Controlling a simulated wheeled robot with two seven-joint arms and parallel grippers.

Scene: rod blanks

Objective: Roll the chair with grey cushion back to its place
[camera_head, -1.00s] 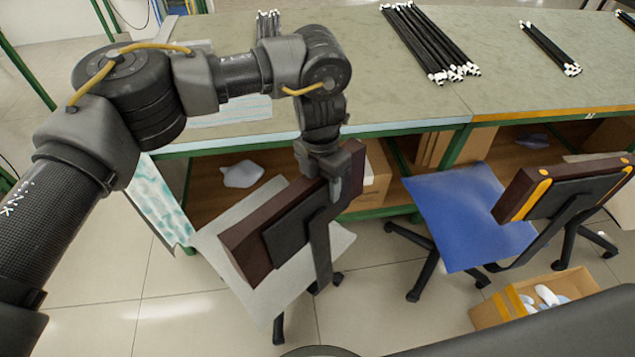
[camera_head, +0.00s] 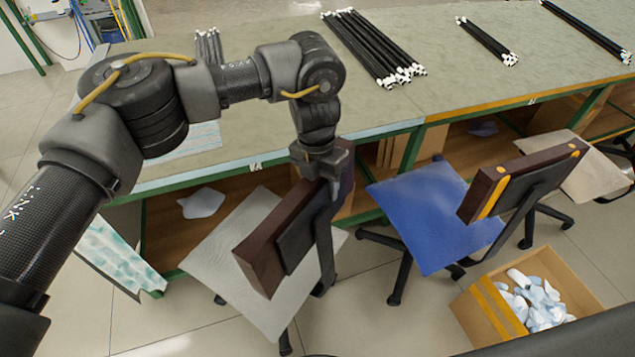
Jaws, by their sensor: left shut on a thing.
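The chair with the grey cushion (camera_head: 215,240) stands in front of the workbench, its seat's far edge close to the bench front. Its dark brown backrest (camera_head: 268,250) faces me, tilted in the picture. My left gripper (camera_head: 325,172) comes down from above and is shut on the top right end of that backrest. The fingertips are partly hidden by the backrest. Dark chair legs show below the seat. My right gripper is not in view.
A blue-cushioned chair (camera_head: 415,215) stands just right, and an open cardboard box (camera_head: 478,318) of white and blue pieces lies in front of it. The green-framed workbench (camera_head: 270,125) carries black rod bundles (camera_head: 370,45). Floor at the lower left is clear.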

